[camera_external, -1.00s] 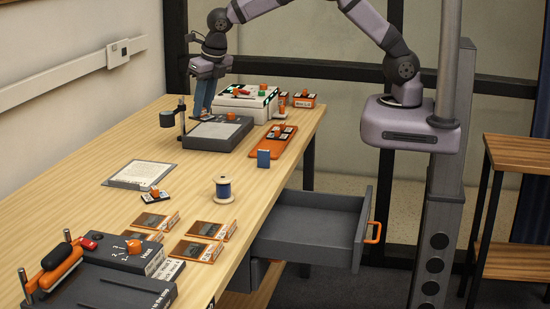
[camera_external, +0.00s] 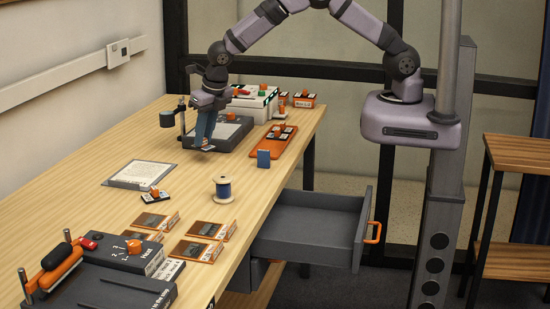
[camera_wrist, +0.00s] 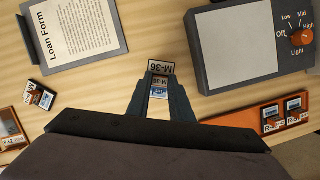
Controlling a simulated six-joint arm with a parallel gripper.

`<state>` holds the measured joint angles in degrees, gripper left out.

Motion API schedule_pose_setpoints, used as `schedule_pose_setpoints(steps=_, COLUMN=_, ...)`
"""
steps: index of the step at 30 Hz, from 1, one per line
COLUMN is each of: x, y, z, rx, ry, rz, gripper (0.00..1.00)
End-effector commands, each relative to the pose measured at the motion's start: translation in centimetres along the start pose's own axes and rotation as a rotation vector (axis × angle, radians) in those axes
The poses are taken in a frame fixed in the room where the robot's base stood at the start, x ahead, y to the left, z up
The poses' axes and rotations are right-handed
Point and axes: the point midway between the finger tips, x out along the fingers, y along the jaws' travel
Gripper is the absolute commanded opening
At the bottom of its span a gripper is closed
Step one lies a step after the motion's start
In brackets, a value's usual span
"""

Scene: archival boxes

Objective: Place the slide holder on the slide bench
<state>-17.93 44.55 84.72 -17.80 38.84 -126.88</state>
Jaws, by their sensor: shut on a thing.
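My gripper (camera_external: 206,143) is shut on a small slide holder with a pale label plate reading M-36; in the wrist view the holder (camera_wrist: 160,68) shows between the fingertips. No label tells which of these is the slide bench.
A blue block (camera_external: 263,159) stands in front of the tray. An open drawer (camera_external: 310,235) juts out right.

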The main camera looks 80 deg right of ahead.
Motion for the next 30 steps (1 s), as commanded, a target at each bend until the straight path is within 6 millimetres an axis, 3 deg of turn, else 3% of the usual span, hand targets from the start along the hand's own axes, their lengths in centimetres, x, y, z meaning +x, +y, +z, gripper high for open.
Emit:
schedule_pose_setpoints(steps=5, x=0.5, y=-0.1, z=-0.2, rx=-0.001, ry=0.002, rz=-0.002, gripper=0.0)
schedule_pose_setpoints(steps=14, x=3.4, y=0.0, z=-1.1, rx=0.0, ry=0.001, rz=0.0, gripper=0.0)
schedule_pose_setpoints(steps=26, x=3.9, y=0.0, z=-1.2, rx=0.001, ry=0.001, rz=0.0, gripper=0.0)
schedule_pose_setpoints(steps=27, x=3.9, y=0.0, z=-1.2, rx=0.001, ry=0.001, rz=0.0, gripper=0.22)
schedule_pose_setpoints(steps=29, x=3.9, y=0.0, z=-1.2, rx=0.001, ry=0.001, rz=0.0, gripper=0.36)
schedule_pose_setpoints(steps=30, x=3.9, y=0.0, z=-1.2, rx=0.001, ry=0.001, rz=0.0, gripper=0.38)
